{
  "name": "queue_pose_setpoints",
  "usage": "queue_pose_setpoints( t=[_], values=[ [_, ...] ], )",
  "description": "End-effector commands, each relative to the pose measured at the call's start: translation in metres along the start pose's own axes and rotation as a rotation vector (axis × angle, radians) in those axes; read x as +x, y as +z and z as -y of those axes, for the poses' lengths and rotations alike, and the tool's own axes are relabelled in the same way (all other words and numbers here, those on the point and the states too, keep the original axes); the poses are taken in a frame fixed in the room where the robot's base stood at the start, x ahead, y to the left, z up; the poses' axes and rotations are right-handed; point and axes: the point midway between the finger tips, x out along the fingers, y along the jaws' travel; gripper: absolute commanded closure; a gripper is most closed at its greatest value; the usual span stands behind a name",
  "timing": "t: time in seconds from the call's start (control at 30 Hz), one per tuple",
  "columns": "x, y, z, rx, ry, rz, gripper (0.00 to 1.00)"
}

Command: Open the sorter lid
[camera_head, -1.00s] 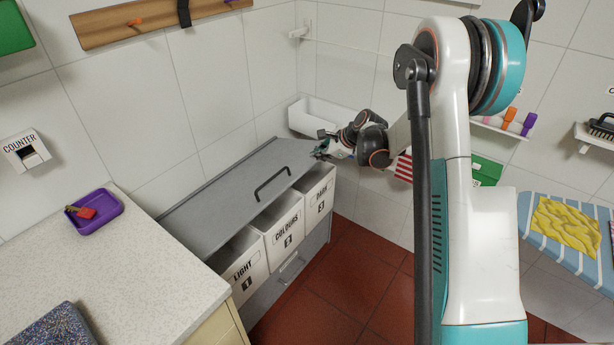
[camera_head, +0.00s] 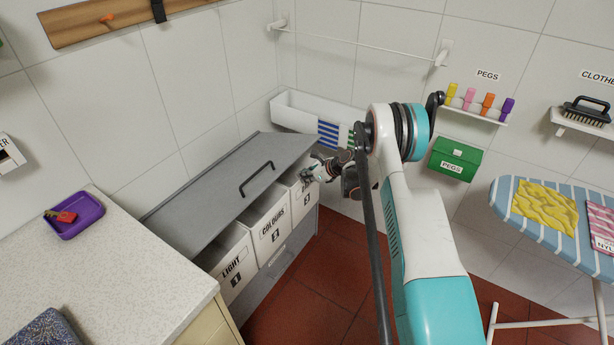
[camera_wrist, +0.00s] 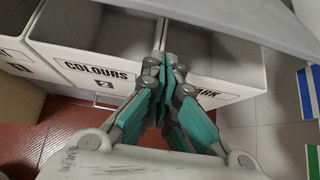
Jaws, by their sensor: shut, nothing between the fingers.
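The sorter lid (camera_head: 215,185) is a grey sloping panel with a black bar handle (camera_head: 257,179). Its front edge stands above the bins with a gap beneath, and it also shows along the top of the wrist view (camera_wrist: 225,18). Below it are white bins: LIGHT 1 (camera_head: 234,268), COLOURS 2 (camera_head: 270,232) and a third (camera_head: 303,200), whose label is partly hidden. My gripper (camera_head: 307,174) is shut and empty at the lid's right end, by the third bin. In the wrist view its fingertips (camera_wrist: 168,62) overlap the bins' front rims; contact cannot be told.
A counter (camera_head: 110,270) with a purple tray (camera_head: 72,215) stands left of the sorter. A white trough (camera_head: 300,112) is on the wall behind. An ironing board (camera_head: 575,235) stands at the right. The red floor (camera_head: 320,300) before the sorter is open.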

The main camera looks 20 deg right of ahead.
Motion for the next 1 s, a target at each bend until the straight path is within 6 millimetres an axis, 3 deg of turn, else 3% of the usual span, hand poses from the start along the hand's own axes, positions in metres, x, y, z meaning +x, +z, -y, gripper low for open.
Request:
queue_pose_setpoints(
  t=[0.1, 0.33, 0.63, 1.0],
  values=[
    [0.025, -0.002, -0.001, -0.002, 0.002, -0.001, 1.00],
    [0.062, -0.001, -0.001, -0.002, 0.002, 0.000, 1.00],
    [0.048, 0.032, -0.001, -0.002, 0.001, 0.000, 1.00],
    [0.045, 0.039, -0.001, -0.001, 0.001, 0.001, 1.00]
  ],
)
